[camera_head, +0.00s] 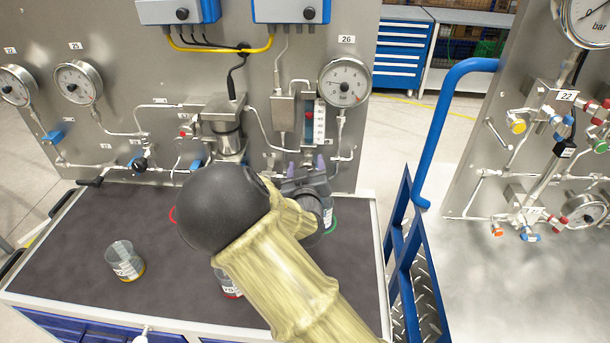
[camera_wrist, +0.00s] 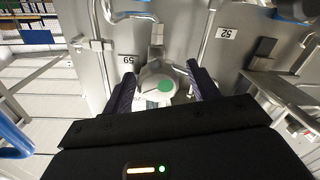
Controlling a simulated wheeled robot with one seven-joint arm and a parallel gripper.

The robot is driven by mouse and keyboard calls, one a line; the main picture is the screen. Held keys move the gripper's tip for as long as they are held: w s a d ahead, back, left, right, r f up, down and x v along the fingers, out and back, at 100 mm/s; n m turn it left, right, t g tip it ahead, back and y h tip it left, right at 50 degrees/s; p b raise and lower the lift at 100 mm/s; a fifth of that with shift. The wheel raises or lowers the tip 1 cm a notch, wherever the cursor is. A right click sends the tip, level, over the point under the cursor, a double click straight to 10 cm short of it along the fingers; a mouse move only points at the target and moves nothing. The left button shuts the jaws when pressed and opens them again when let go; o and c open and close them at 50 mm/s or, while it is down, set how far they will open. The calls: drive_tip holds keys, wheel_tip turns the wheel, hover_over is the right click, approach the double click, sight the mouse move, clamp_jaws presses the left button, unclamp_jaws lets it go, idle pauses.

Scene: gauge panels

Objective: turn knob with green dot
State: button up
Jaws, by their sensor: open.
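In the head view my gripper (camera_head: 306,164) is in front of the lower part of the panel below the round gauge (camera_head: 344,82).
A dark-topped workbench (camera_head: 75,240) lies below the panel. A beaker with a yellow base (camera_head: 125,262) stands on it, and a beaker with a red base (camera_head: 227,284) is partly behind my arm. A blue railing (camera_head: 437,130) and a second gauge panel (camera_head: 480,165) are at the right.

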drive_tip(key=s+b, duration=1.4)
drive_tip(key=s, duration=0.3)
drive_tip(key=shift+s+d+r+b, duration=0.25)
drive_tip(key=shift+b, duration=0.15)
idle(0.5)
